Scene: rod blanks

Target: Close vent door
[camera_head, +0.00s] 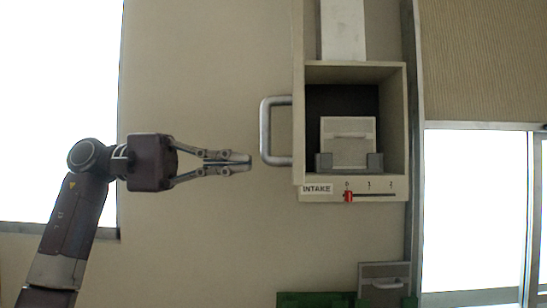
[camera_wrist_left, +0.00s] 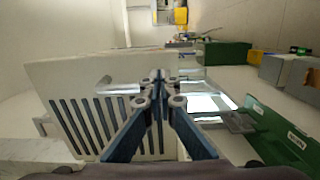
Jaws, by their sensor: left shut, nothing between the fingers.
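The vent housing (camera_head: 399,130), labelled INTAKE, is on the wall, its front open and dark inside. The vent door (camera_head: 298,130) stands open at the housing's left side, seen nearly edge-on, with a metal handle (camera_head: 265,130) sticking out to the left. In the left wrist view the pale door with dark slots (camera_wrist_left: 75,75) fills the left side. A light panel (camera_head: 348,130) with a small handle sits inside the housing between grey brackets. My left gripper (camera_head: 248,162) is shut and empty, just left of the handle's lower part, apparently apart from it. My right gripper is not in view.
A red slider (camera_head: 348,196) sits at 0 on the scale below the opening. A second grey panel (camera_head: 384,282) with a handle and a green container (camera_head: 310,299) are below. Bright windows flank the wall. The wall between the gripper and the left window is clear.

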